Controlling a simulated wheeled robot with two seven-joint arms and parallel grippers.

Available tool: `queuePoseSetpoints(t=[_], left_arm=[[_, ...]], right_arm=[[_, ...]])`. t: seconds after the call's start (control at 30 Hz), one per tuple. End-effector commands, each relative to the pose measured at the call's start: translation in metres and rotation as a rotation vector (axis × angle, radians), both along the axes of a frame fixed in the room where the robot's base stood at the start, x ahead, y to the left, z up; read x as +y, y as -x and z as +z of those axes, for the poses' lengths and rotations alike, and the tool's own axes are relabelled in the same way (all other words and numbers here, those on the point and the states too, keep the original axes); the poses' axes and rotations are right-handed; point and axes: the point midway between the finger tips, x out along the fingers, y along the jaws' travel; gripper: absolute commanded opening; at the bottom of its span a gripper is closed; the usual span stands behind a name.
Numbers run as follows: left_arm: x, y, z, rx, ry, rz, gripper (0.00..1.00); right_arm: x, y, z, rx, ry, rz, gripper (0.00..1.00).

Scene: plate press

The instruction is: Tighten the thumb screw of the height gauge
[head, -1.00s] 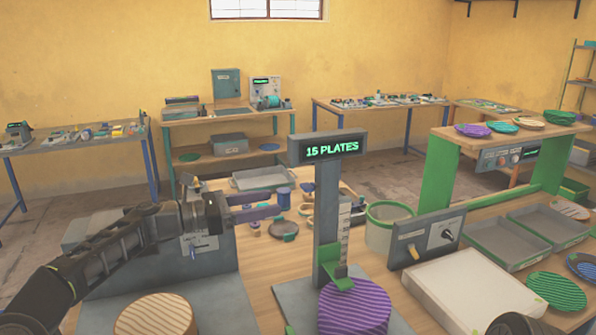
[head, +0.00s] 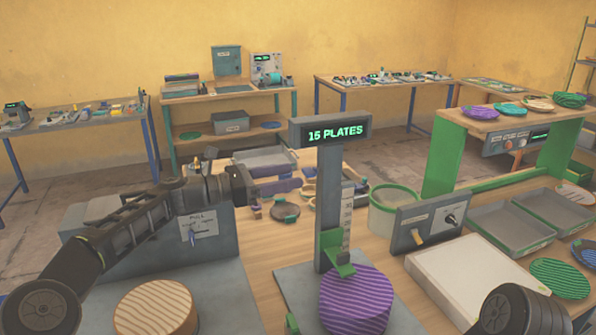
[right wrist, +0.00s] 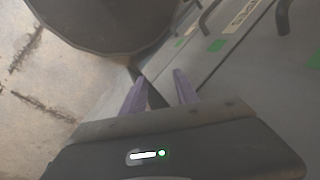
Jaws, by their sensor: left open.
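The height gauge stands at the middle front of the head view, a grey post (head: 328,200) with a lit sign reading "15 PLATES" (head: 336,134). A white scale (head: 347,222) runs down its side, and a green bracket (head: 338,262) sits low on it, by a stack of purple striped plates (head: 357,298). I cannot make out the thumb screw for certain. My left gripper (head: 287,177) is open and empty, left of the post and apart from it. My right gripper (right wrist: 158,77) has its purple fingers apart with nothing between them in the right wrist view.
Small parts lie behind the gauge.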

Motion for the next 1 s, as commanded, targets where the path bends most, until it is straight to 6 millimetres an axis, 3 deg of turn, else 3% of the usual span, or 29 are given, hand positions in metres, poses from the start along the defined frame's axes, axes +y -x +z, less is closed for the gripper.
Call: queuePoseSetpoints(t=[0.2, 0.57, 1.0], left_arm=[[-0.026, -0.010, 0.002, 0.001, 0.001, -0.001, 0.56], [-0.030, -0.013, 0.000, 0.000, -0.001, 0.001, 0.56], [-0.030, -0.013, 0.000, 0.000, 0.000, 0.001, 0.20]], right_arm=[[-0.001, 0.001, 0.009, 0.003, 0.003, -0.001, 0.36], [-0.001, 0.001, 0.008, 0.004, 0.002, -0.001, 0.36], [-0.001, 0.001, 0.009, 0.004, 0.002, -0.001, 0.36]])
